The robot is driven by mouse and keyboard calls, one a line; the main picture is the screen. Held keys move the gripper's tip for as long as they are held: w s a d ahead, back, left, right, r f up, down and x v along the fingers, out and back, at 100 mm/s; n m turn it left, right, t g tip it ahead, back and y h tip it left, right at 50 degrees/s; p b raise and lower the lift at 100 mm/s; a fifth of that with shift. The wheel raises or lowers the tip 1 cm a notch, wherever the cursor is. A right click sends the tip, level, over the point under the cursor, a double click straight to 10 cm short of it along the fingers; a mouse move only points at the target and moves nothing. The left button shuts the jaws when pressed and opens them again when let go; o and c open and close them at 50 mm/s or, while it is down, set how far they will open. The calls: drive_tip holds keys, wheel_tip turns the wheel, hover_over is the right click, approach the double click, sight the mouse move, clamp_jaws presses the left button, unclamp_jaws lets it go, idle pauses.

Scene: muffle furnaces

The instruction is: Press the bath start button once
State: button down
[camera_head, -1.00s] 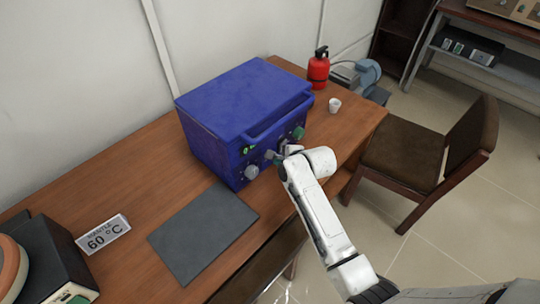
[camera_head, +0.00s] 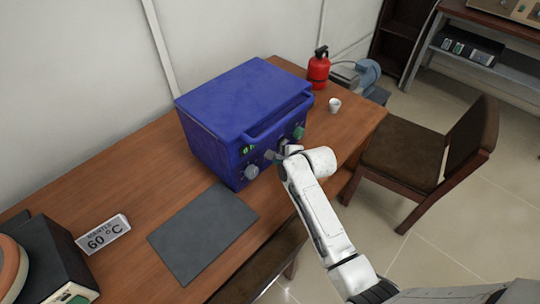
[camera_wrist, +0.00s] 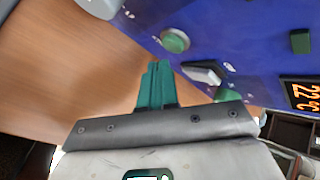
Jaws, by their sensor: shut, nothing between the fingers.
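The blue bath (camera_head: 245,100) with a closed lid stands on the wooden table. Its front panel carries knobs, buttons and a display. In the wrist view a round green button (camera_wrist: 175,41) sits on the blue panel, next to a grey pointer knob (camera_wrist: 202,73). Its label is too small to read. My gripper (camera_wrist: 157,66) is shut and empty, with its green fingertips just short of the round button in the picture. Whether they touch the panel is unclear. In the head view my arm's end hides part of the panel.
An orange display (camera_wrist: 301,95) and a square dark green part (camera_wrist: 300,41) are on the panel. A grey mat (camera_head: 205,232), a 60 °C sign (camera_head: 103,234), a white cup (camera_head: 335,105) and a red extinguisher (camera_head: 318,70) are on the table. A chair (camera_head: 425,155) stands right of my arm.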

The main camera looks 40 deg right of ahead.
drive_tip(key=shift+w, duration=0.4)
drive_tip(key=shift+w, duration=0.5)
idle(0.8)
drive_tip(key=shift+s, duration=0.15)
drive_tip(key=shift+s+p, duration=0.65)
drive_tip(key=shift+s, duration=0.1)
drive_tip(key=shift+s, duration=0.1)
drive_tip(key=shift+s+r+p, duration=0.15)
drive_tip(key=shift+s+p, duration=0.7)
drive_tip(key=shift+s, duration=0.15)
drive_tip(key=shift+s+d+p, duration=0.1)
drive_tip(key=shift+s+p, duration=0.6)
drive_tip(key=shift+s, duration=0.75)
